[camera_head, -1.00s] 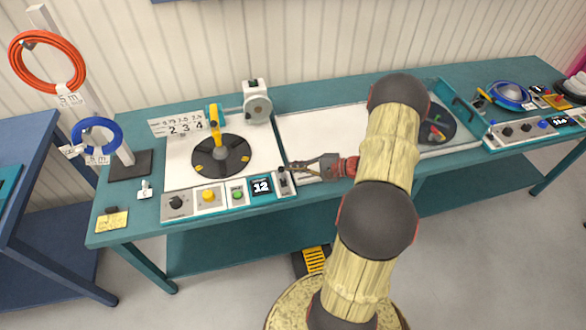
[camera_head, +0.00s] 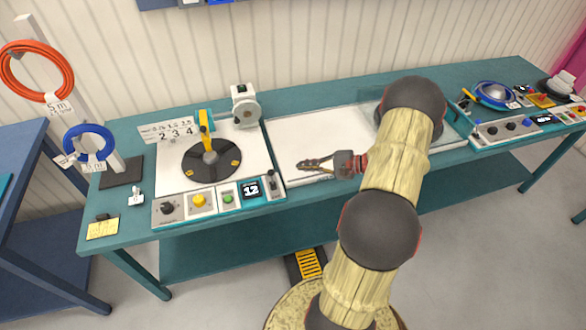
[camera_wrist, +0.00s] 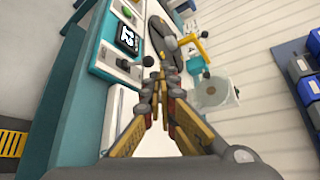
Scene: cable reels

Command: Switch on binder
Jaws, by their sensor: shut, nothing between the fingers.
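No label in view names a binder. A left control panel (camera_head: 215,202) on the teal bench has a black knob (camera_head: 167,208), a yellow button (camera_head: 199,201), a green button (camera_head: 228,199), a lit display (camera_head: 250,190) reading 12 and a black lever switch (camera_head: 271,183) at its right end. My gripper (camera_head: 301,165) is shut and empty, over the white plate just right of that switch and apart from it. In the wrist view its closed fingers (camera_wrist: 160,76) point toward the panel, whose display (camera_wrist: 127,38) shows there. A second panel (camera_head: 510,130) with knobs and a display stands at the far right.
A black turntable (camera_head: 211,160) with a yellow arm (camera_head: 205,138) and a white-grey device (camera_head: 245,106) stand behind the left panel. Orange (camera_head: 38,72) and blue (camera_head: 90,142) cable rings hang at left. A blue round device (camera_head: 494,94) sits at right. The white plate (camera_head: 315,140) is largely clear.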

